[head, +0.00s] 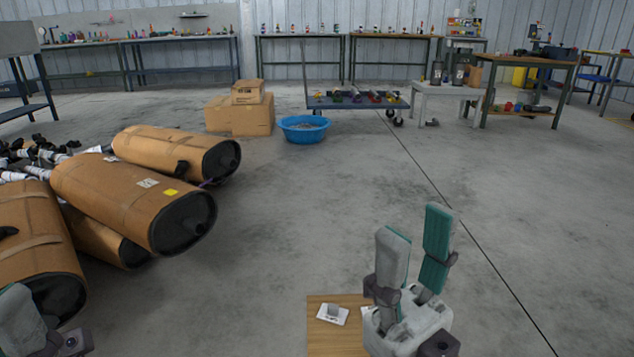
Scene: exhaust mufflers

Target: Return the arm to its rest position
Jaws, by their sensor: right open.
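My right gripper (415,232) stands at the bottom, right of the middle, with its two grey and green fingers pointing up and apart. Nothing is between them. My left gripper (20,320) shows only in part at the bottom left corner; its fingers are mostly cut off by the frame edge. It is close in front of a tan muffler (35,245), and I cannot tell if it touches it. More tan mufflers with dark ends lie piled at the left, among them one with a yellow label (120,195) and one farther back (175,152).
A wooden surface (325,345) with a small white item (332,314) lies beside my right gripper. A blue basin (303,130), cardboard boxes (240,115) and a low cart (340,103) stand farther back. Workbenches (180,40) line the wall. The middle floor is clear.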

